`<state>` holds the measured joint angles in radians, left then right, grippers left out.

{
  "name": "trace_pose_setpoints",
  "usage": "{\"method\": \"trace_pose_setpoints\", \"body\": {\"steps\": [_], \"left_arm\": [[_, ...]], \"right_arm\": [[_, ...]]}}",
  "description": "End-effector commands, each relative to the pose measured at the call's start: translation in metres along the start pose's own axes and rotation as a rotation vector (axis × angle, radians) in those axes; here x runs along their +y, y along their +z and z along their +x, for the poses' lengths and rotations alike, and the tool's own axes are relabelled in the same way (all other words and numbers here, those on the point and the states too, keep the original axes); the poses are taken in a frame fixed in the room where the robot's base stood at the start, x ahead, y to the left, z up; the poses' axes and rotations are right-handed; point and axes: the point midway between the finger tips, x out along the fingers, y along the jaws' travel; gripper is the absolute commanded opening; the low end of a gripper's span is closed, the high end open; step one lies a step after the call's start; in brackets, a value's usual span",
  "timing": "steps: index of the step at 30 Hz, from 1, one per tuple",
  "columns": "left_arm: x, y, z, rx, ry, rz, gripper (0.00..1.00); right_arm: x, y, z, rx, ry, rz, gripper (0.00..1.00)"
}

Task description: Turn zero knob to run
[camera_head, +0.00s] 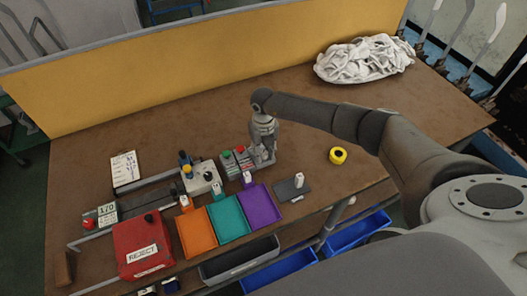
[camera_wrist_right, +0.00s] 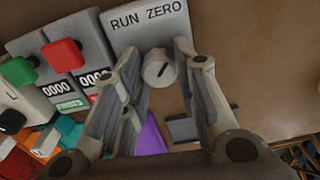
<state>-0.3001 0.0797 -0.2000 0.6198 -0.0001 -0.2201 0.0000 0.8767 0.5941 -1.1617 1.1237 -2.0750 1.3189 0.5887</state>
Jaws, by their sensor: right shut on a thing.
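The zero knob (camera_wrist_right: 156,72) is a small white round knob with a dark pointer line, at the lower edge of a grey plate (camera_wrist_right: 150,32) marked RUN ZERO in the right wrist view. The pointer tilts slightly; I cannot tell surely which word it points to. My right gripper (camera_wrist_right: 160,88) has its fingers on both sides of the knob and is shut on it. In the head view the right gripper (camera_head: 263,154) reaches down beside the counter boxes and hides the knob. My left gripper is not in view.
Counter units with a green button (camera_wrist_right: 18,71) and a red button (camera_wrist_right: 62,55) stand beside the plate. Orange (camera_head: 196,236), teal (camera_head: 229,220) and purple (camera_head: 260,206) trays lie in front. A red reject bin (camera_head: 137,255) stands left; yellow tape (camera_head: 338,155) lies right.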

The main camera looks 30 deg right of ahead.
Motion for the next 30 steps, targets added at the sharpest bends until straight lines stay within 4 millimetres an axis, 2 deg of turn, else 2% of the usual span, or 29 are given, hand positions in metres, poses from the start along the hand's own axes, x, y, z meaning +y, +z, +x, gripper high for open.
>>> {"method": "trace_pose_setpoints", "body": {"steps": [8,30], "left_arm": [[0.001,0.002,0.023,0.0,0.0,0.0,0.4],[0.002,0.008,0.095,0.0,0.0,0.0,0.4]], "right_arm": [[-0.001,0.002,0.003,-0.004,-0.001,-0.187,0.04],[-0.001,0.003,0.003,-0.007,-0.002,-0.888,0.04]]}}
